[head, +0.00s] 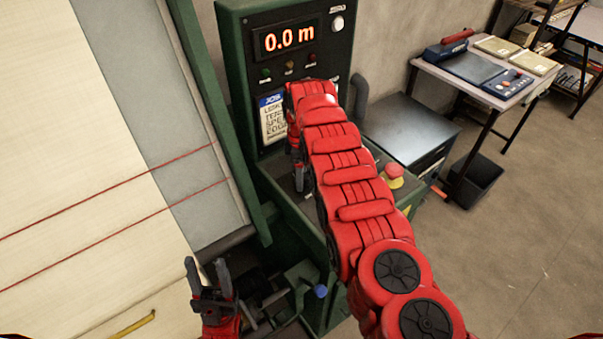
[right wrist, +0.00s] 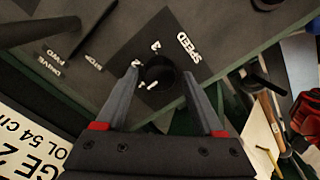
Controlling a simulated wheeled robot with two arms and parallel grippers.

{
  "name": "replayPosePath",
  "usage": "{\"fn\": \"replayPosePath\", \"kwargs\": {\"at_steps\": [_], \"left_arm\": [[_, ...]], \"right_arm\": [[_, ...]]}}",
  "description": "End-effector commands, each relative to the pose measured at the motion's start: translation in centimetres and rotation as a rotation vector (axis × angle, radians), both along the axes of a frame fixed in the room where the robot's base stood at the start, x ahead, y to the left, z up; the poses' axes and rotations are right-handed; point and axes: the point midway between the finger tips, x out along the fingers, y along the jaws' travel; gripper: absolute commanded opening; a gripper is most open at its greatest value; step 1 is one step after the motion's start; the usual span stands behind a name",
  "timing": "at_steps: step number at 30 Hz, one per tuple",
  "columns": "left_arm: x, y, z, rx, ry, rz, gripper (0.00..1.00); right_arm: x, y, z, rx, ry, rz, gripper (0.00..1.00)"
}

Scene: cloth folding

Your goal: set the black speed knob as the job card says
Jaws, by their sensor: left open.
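The black speed knob (right wrist: 158,75) sits on a dark panel beside the word SPEED in the right wrist view, with white numerals around it. A white mark shows at its lower left; I cannot tell its exact setting. My right gripper (right wrist: 160,73) is open, its fingers on either side of the knob with small gaps. In the head view my right arm hides the knob. The job card (head: 272,118) is on the green console, its right part covered by my arm. Its lines are cut off, so the speed value is hidden. My left gripper (head: 206,266) is open and empty at the bottom.
A red stop button (head: 393,171) stands right of my right arm. A DRIVE label (right wrist: 50,62) and a black lever (right wrist: 95,30) lie left of the knob. Cream cloth (head: 70,130) covers the left side.

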Motion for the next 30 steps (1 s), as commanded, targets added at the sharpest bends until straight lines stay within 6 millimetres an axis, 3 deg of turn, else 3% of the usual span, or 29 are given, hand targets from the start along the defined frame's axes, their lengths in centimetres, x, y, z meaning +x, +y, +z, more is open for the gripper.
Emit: {"fn": "replayPosePath", "kwargs": {"at_steps": [1, 11, 20, 30], "left_arm": [[0.0, 0.0, 0.0, 0.000, 0.000, 0.000, 0.50], [0.0, 0.0, 0.0, 0.000, 0.000, 0.000, 0.50], [0.0, 0.0, -0.5, 0.000, 0.000, 0.000, 0.50], [0.0, 0.0, -3.4, 0.000, 0.000, 0.000, 0.50]], "right_arm": [[0.0, 0.0, 0.0, 0.000, 0.000, 0.000, 0.58], [0.0, 0.0, 0.0, 0.000, 0.000, 0.000, 0.00], [0.0, 0.0, -0.2, 0.000, 0.000, -0.030, 0.00], [0.0, 0.0, -0.6, 0.001, 0.000, -0.234, 0.00]]}}
